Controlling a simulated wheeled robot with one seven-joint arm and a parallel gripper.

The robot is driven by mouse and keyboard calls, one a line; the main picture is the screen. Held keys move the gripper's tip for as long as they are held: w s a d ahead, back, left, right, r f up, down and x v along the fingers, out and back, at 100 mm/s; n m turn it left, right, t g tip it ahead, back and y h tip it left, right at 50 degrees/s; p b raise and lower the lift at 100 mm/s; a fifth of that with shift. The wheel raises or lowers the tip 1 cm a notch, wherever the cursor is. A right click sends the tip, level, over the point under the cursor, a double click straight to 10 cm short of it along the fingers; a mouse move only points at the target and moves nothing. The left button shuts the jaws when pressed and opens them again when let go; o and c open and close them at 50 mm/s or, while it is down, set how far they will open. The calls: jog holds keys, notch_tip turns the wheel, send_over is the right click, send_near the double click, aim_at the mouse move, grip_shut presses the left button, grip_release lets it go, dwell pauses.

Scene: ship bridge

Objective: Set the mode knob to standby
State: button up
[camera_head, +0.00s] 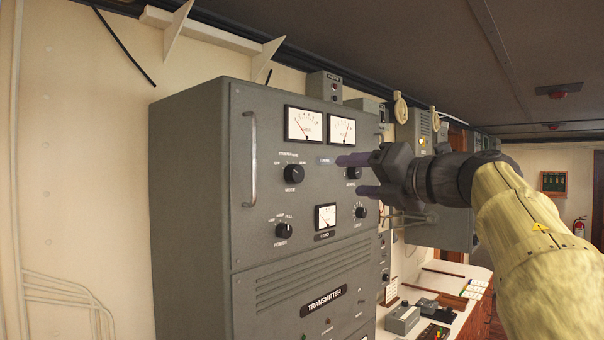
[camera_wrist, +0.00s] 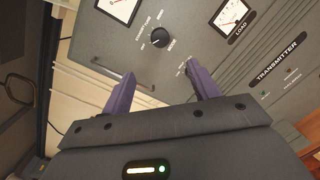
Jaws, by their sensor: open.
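The mode knob (camera_head: 293,173) is a round black knob on the upper left of the grey transmitter panel, with small white position labels around its top. "STANDBY" seems to be at its upper left; its pointer is too small to read surely. In the wrist view the mode knob (camera_wrist: 160,37) lies beyond the gap between my fingers, nearer the top of the picture. My gripper (camera_head: 348,175) is open and empty, right of the mode knob and apart from it in the head view. Its two purple fingers also show in the wrist view (camera_wrist: 161,69).
The power knob (camera_head: 284,229) sits below the mode knob. Another knob (camera_head: 353,173) is partly hidden behind my gripper. A vertical handle (camera_head: 250,160) stands out at the panel's left. Dial meters (camera_head: 304,125) are above. A desk with small devices (camera_head: 402,319) is lower right.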

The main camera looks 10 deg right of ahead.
aim_at(298, 174)
jog(key=p+x, duration=0.5)
jog(key=x, duration=1)
jog(key=shift+w+a, duration=0.1)
jog(key=shift+w, duration=0.1)
jog(key=shift+f, duration=0.1)
jog(key=shift+c, duration=0.2)
jog(key=c, duration=0.9)
